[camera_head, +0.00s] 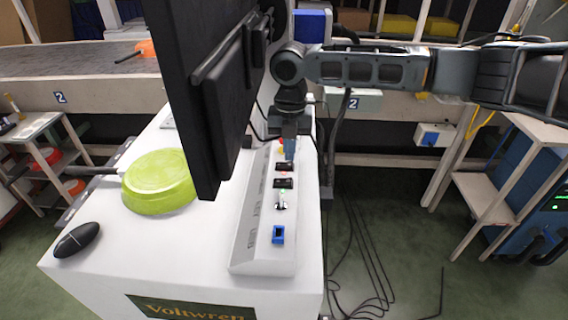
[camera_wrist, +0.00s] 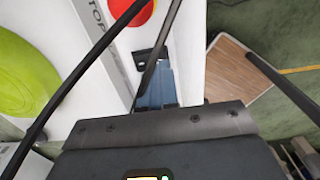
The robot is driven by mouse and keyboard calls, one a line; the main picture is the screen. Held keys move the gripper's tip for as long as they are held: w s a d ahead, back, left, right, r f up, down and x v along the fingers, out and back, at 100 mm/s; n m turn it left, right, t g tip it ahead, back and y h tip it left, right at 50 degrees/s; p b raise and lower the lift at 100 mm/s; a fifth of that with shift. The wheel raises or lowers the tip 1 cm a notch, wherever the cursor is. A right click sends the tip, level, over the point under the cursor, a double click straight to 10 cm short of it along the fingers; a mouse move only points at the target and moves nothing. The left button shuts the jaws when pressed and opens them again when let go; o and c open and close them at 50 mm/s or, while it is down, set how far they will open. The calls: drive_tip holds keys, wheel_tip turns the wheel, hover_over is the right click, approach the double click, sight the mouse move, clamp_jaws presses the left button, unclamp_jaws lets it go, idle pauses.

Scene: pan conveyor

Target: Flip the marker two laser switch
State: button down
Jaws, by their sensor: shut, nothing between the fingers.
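My gripper (camera_head: 290,152) points down over the far part of a sloped white control panel (camera_head: 250,222). It is shut and holds nothing; its blue-grey tip also shows in the wrist view (camera_wrist: 155,90). Two dark rocker switches, the farther (camera_head: 284,167) and the nearer (camera_head: 283,183), lie just in front of the tip in the head view. A red glow shows by the farther one and a green glow by the nearer one. The panel lettering is too small to tell which is marker two. Whether the tip touches a switch cannot be told.
A red button (camera_wrist: 130,9) sits beyond my gripper. Nearer on the panel are a small silver switch (camera_head: 280,205) and a blue part (camera_head: 278,234). A black monitor (camera_head: 212,100) stands close left. A green round pan (camera_head: 158,182) and a black mouse (camera_head: 77,240) lie on the white top.

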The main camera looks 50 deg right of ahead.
sight(290, 164)
drive_tip(key=shift+f+b, duration=0.4)
drive_tip(key=shift+f, duration=0.5)
idle(0.4)
drive_tip(key=shift+r+p, duration=3)
drive_tip(key=shift+r, duration=0.55)
drive_tip(key=shift+s, duration=0.1)
